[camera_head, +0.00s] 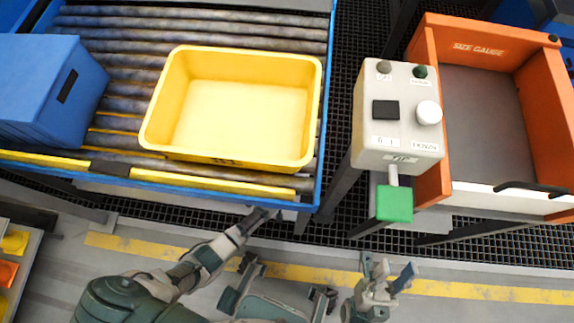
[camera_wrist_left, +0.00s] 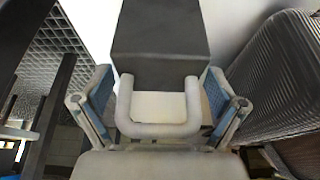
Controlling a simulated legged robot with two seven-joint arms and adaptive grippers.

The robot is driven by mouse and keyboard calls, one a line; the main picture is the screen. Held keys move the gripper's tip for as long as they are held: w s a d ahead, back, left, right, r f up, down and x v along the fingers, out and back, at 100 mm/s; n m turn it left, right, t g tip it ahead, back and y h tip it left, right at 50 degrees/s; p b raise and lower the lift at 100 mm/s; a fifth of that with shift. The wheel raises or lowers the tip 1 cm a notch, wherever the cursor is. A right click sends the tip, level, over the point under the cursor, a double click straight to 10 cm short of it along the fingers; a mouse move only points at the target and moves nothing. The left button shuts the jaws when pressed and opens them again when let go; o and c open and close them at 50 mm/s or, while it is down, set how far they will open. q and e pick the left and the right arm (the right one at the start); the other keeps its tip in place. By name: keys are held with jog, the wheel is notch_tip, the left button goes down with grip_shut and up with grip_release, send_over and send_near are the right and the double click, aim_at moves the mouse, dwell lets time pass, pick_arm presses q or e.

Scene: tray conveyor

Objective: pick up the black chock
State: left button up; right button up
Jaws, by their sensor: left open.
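A dark block with a pale U-shaped handle, which looks like the black chock (camera_wrist_left: 160,35), fills the upper middle of the left wrist view. My left gripper (camera_wrist_left: 160,105) is open, with one blue-padded finger on each side of the handle. I cannot tell whether the fingers touch it. In the head view my left gripper (camera_head: 262,216) is at the conveyor's front edge near its right corner; I cannot make out the chock there. My right gripper (camera_head: 386,271) is open and empty, low over the floor right of centre.
A yellow tray (camera_head: 150,142) sits on the roller conveyor (camera_head: 240,30), beside a blue box (camera_head: 45,85). A dark piece (camera_head: 109,168) lies along the yellow front rail.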

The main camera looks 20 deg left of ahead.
pick_arm(q)
jog(key=shift+f, duration=0.4)
jog(key=shift+w+d+r, duration=0.1)
jog(key=shift+w+r, duration=0.1)
jog(key=shift+r, duration=0.1)
jog(key=c, duration=1.7)
jog(key=shift+c, duration=0.2)
